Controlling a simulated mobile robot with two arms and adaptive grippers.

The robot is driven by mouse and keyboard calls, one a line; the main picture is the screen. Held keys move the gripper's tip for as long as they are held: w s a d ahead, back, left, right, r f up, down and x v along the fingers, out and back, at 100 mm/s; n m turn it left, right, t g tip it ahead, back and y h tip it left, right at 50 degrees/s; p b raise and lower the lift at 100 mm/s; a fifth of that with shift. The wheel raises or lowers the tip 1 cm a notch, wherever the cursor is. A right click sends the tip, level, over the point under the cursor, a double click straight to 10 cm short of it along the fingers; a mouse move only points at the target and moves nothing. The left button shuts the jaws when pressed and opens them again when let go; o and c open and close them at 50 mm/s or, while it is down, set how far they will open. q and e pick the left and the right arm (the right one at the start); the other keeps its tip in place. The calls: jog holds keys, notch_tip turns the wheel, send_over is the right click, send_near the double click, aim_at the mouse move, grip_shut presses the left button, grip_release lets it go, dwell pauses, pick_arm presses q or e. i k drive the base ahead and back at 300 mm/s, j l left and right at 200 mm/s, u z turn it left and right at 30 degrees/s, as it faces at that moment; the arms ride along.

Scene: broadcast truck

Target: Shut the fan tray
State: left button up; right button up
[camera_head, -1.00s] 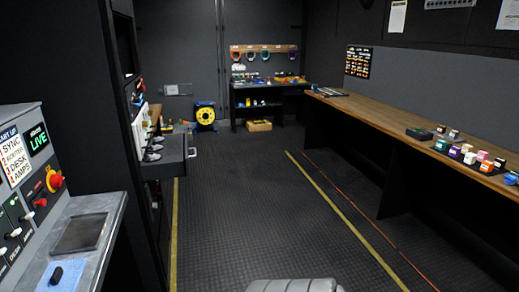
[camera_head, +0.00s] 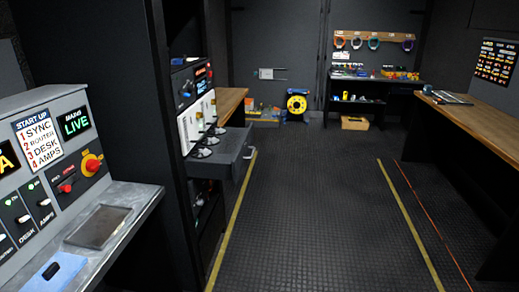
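A dark grey tray (camera_head: 228,150) sticks out of the black equipment rack (camera_head: 190,70) left of the middle, like an open drawer. Several round dark parts with pale tops, perhaps fans, stand along its left side. A small pale handle shows at its front right corner. I take this to be the fan tray. The tray is some way ahead of me, across the floor. Neither of my grippers shows in this view.
A grey control desk (camera_head: 120,222) with switches and a red knob stands at the near left. A wooden counter (camera_head: 470,118) runs along the right. The floor (camera_head: 315,200) between is clear.

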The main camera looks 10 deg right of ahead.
aim_at(222, 154)
jog(key=i+l, duration=0.2)
jog(key=l, duration=0.15)
jog(key=i+j, duration=0.1)
jog(key=i, duration=0.65)
jog(key=i+j, duration=0.1)
jog(key=i, duration=0.7)
